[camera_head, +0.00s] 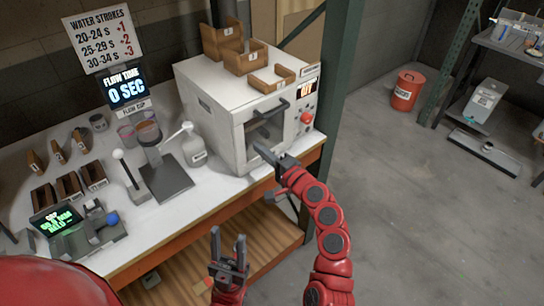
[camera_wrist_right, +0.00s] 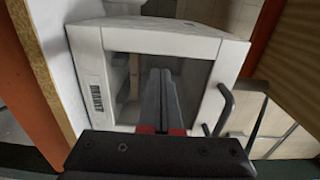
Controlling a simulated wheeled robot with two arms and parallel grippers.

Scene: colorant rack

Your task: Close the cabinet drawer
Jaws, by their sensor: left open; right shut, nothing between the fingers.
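The white cabinet (camera_head: 225,120) stands on the right end of the bench. Its front has a dark window (camera_head: 265,132) and a dark handle (camera_head: 270,112); the frames do not clearly show a separate drawer or how far it is open. In the right wrist view, the cabinet's front frame (camera_wrist_right: 160,42) and handle (camera_wrist_right: 223,108) show. My right gripper (camera_head: 262,150) is shut and empty, in front of the window's lower part; its fingers (camera_wrist_right: 162,75) overlap the window in the wrist view. I cannot tell whether they touch. My left gripper (camera_head: 228,238) is open and empty, below the bench edge.
Wooden bins (camera_head: 235,45) sit on the cabinet top. A green post (camera_head: 340,70) rises beside the cabinet.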

